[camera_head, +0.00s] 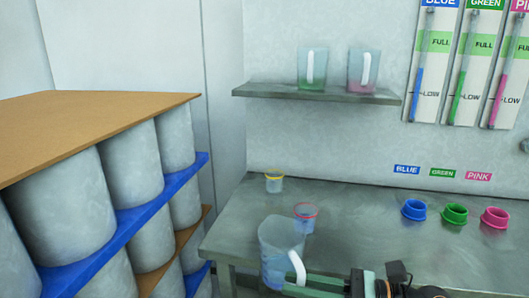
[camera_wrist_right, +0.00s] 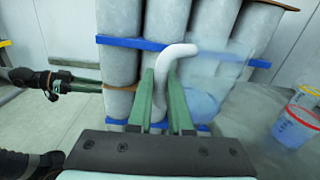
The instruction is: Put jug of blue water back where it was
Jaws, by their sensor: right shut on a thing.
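The clear jug of blue water (camera_head: 279,240) is at the bottom centre of the head view, over the front of the table, with blue liquid low inside. My right gripper (camera_head: 298,281) comes from the lower right and is shut on its white handle. In the right wrist view, the fingers (camera_wrist_right: 166,98) close on the handle (camera_wrist_right: 178,55), and the jug (camera_wrist_right: 205,85) shows to their right. The wall shelf (camera_head: 330,94) holds a green-liquid jug (camera_head: 312,72) and a pink-liquid jug (camera_head: 363,72); its left end is bare. My left gripper (camera_wrist_right: 55,88) shows at the left.
A red-rimmed cup (camera_head: 306,220) stands just behind the jug, and a yellow-rimmed cup (camera_head: 274,184) farther back. Blue (camera_head: 413,210), green (camera_head: 454,214) and pink (camera_head: 495,218) rings sit on the table's right (camera_head: 360,220). A drum rack (camera_head: 110,205) fills the left.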

